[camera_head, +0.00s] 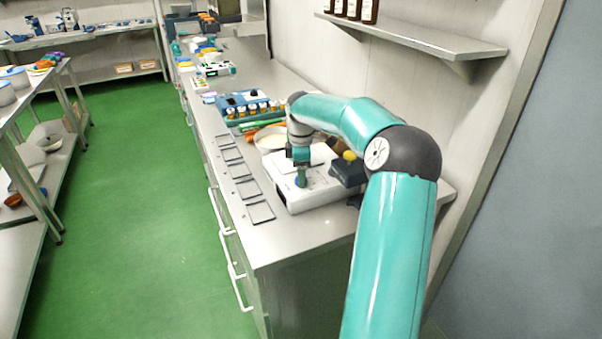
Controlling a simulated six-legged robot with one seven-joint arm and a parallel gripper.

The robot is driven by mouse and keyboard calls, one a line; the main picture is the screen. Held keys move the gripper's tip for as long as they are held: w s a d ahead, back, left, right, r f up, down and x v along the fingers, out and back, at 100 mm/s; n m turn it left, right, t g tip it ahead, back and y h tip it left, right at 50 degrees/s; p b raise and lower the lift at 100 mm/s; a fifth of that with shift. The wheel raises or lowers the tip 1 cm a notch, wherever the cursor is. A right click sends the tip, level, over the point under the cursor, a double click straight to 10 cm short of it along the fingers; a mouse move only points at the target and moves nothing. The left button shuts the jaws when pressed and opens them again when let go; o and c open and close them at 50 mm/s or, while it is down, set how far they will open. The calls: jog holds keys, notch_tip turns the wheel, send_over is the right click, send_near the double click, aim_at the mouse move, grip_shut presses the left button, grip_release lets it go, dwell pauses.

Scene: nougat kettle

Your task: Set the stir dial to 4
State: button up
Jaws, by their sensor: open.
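A white box-shaped appliance (318,194) stands near the front end of the counter, with a white pot or bowl (268,138) behind it. My gripper (301,180) points down at the appliance's top near its left front side, and its fingers are small in this view. A small green-blue part shows between or below the fingertips; I cannot tell whether it is touched. The stir dial and its numbers cannot be made out, as the gripper covers that area. A dark block with a yellow knob (349,156) sits at the appliance's right side.
Several square dark frames (261,212) lie in a row along the counter's left edge. A blue rack of amber jars (250,108) stands farther back. A wall shelf (420,38) with brown bottles hangs at upper right. The green floor at left is clear.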

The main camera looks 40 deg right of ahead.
jog(key=shift+c, duration=0.2)
jog(key=c, duration=0.9)
jog(key=shift+c, duration=0.2)
jog(key=shift+m, duration=0.4)
jog(key=m, duration=0.3)
jog(key=shift+m, duration=0.3)
jog(key=m, duration=0.4)
jog(key=shift+m, duration=0.3)
jog(key=m, duration=0.4)
jog(key=shift+m, duration=0.3)
jog(key=m, duration=0.4)
